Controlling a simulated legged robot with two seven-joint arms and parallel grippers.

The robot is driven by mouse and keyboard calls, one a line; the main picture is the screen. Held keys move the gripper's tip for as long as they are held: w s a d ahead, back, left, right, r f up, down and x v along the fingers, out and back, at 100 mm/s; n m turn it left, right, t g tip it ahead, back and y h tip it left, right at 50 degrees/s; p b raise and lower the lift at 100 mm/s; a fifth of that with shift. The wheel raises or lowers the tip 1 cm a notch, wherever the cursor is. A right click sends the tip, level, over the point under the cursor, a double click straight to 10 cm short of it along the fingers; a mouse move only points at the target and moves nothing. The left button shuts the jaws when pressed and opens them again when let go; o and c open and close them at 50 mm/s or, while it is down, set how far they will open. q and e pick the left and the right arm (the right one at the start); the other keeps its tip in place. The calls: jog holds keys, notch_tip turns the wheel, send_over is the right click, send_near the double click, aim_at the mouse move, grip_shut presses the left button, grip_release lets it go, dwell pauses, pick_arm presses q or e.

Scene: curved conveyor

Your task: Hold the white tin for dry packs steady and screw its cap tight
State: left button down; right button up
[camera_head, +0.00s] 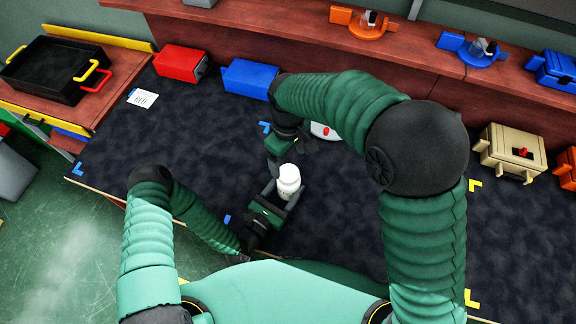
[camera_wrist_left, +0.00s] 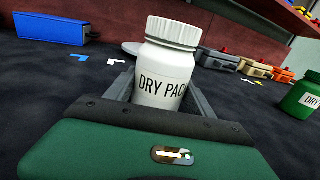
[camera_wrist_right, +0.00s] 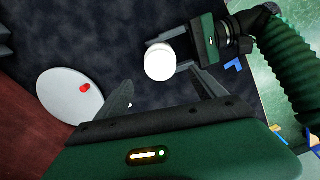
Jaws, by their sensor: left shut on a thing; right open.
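The white tin (camera_head: 288,186), lettered "DRY PAC" where it shows in the left wrist view (camera_wrist_left: 160,90), stands upright with its white ribbed cap (camera_wrist_left: 174,32) on top. My left gripper (camera_head: 278,196) is shut around the tin's body, low down, near the front of the dark mat. My right gripper (camera_head: 287,150) is open and empty, just behind and above the tin. In the right wrist view the cap (camera_wrist_right: 159,62) shows from above, beyond and between the spread fingers (camera_wrist_right: 163,92). I cannot tell how tightly the cap sits.
A white disc with a red knob (camera_wrist_right: 62,98) lies behind the tin, partly hidden by my right arm in the head view. A green labelled jar (camera_wrist_left: 301,102) stands off to the right. Red (camera_head: 181,63) and blue (camera_head: 249,78) boxes line the back. The mat left of the tin is mostly clear.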

notch_tip(320, 180, up, 5)
jog(key=shift+r, duration=0.1)
pick_arm(q)
jog(key=shift+c, duration=1.4)
grip_release()
jog(key=b+v, duration=0.2)
jog(key=v, duration=1.5)
jog(key=shift+f, duration=0.1)
pick_arm(e)
notch_tip(320, 180, down, 2)
pick_arm(q)
jog(key=shift+w, duration=0.1)
